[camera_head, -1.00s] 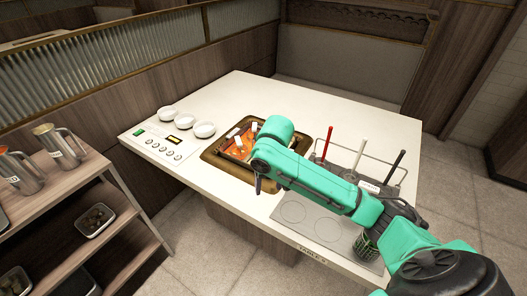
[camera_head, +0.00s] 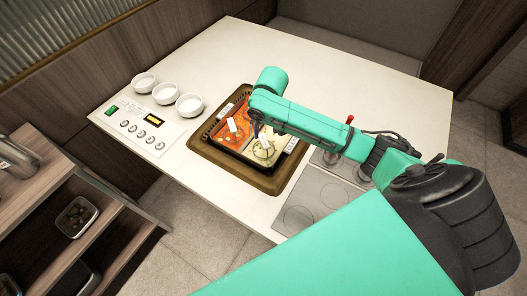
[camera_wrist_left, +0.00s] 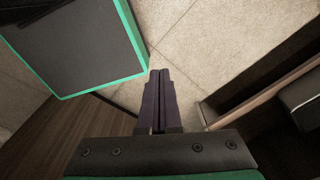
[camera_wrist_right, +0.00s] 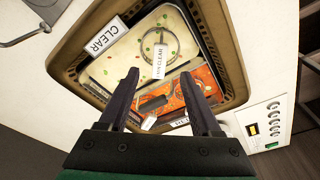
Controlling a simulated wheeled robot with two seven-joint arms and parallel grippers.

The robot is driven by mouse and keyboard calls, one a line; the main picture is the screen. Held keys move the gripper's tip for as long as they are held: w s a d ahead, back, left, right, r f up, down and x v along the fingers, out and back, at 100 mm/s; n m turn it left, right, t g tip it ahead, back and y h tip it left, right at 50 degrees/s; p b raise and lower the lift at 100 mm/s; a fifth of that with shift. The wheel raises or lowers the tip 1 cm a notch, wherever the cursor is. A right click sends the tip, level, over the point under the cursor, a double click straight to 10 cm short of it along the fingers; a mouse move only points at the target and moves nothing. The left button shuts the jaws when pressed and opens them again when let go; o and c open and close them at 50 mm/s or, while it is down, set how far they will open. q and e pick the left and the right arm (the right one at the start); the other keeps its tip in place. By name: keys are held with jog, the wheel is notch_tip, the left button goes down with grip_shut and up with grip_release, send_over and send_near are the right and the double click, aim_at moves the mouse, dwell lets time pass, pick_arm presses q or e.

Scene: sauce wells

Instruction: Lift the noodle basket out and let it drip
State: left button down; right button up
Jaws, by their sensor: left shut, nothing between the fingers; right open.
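The two-section pot (camera_head: 200,141) is set into the white counter. Red broth (camera_head: 230,131) is on its left and pale broth (camera_head: 282,133) on its right. In the right wrist view a round wire basket (camera_wrist_right: 174,42) sits in the pale broth, with a white tag (camera_wrist_right: 159,62) on it. A grey handle (camera_wrist_right: 152,104) shows over the red broth. My right gripper (camera_wrist_right: 160,82) is open and empty above the pot; its fingertips show small in the head view (camera_head: 256,129). My left gripper (camera_wrist_left: 157,92) is shut and empty above the floor, away from the pot.
Three white bowls (camera_head: 167,94) and a control panel (camera_head: 138,126) lie left of the pot. A grey plate with ring marks (camera_head: 318,198) is at the right, partly behind my arm. A shelf (camera_head: 60,190) stands at the left. The far counter is clear.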

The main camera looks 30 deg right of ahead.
aim_at(264, 140)
jog(key=f, duration=0.2)
jog(key=w+f, duration=0.1)
jog(key=shift+w+d, duration=0.1)
jog(key=shift+d, duration=0.2)
jog(key=f, duration=0.2)
jog(key=w+f+p, duration=0.1)
jog(key=f, duration=0.1)
jog(key=shift+a+f, duration=0.1)
jog(key=shift+f, duration=0.2)
jog(key=shift+c, duration=0.3)
pick_arm(q)
jog(key=shift+w+d+r, duration=0.25)
jog(key=shift+w+r, duration=0.05)
jog(key=shift+w, duration=0.2)
jog(key=shift+w+d+r, duration=0.2)
jog(key=shift+w+r, duration=0.05)
jog(key=shift+w, duration=0.2)
pick_arm(e)
grip_shut()
